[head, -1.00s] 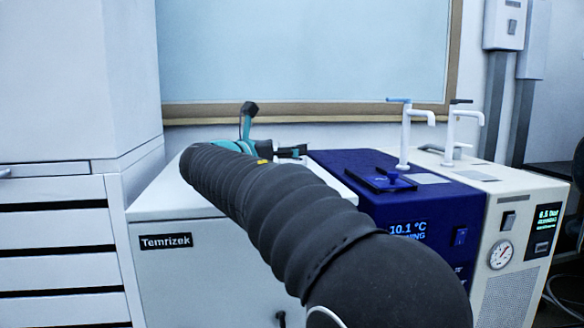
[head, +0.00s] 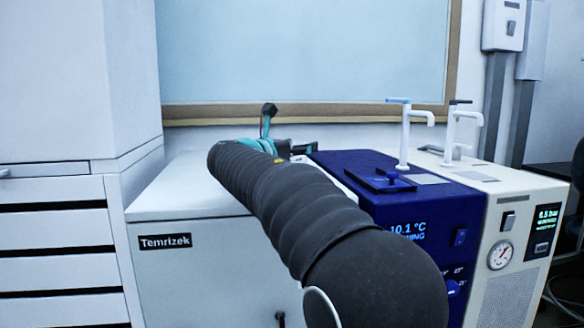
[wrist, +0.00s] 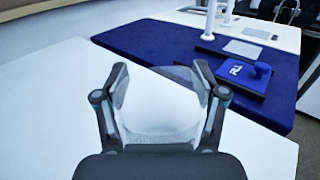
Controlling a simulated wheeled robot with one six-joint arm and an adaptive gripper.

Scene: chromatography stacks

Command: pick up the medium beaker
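A clear, whitish glass vessel, seemingly the medium beaker (wrist: 160,103), shows between the two fingers of my gripper (wrist: 160,82) in the wrist view. Its sides reach close to both finger pads, and the right finger overlaps its edge. I cannot tell whether the pads press on it or only stand around it. The fingers are far apart. Whether the beaker rests on the white top is unclear. In the head view my gripper (head: 303,149) is small and partly hidden over the cabinet top, and the beaker cannot be made out.
A white cabinet top (head: 165,189) lies below. To the right stands a blue chiller (head: 345,165) with a raised lid plate, then a cream unit (head: 515,185) with a gauge. White taps (head: 404,135) rise behind them. A tall grey cabinet stands left.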

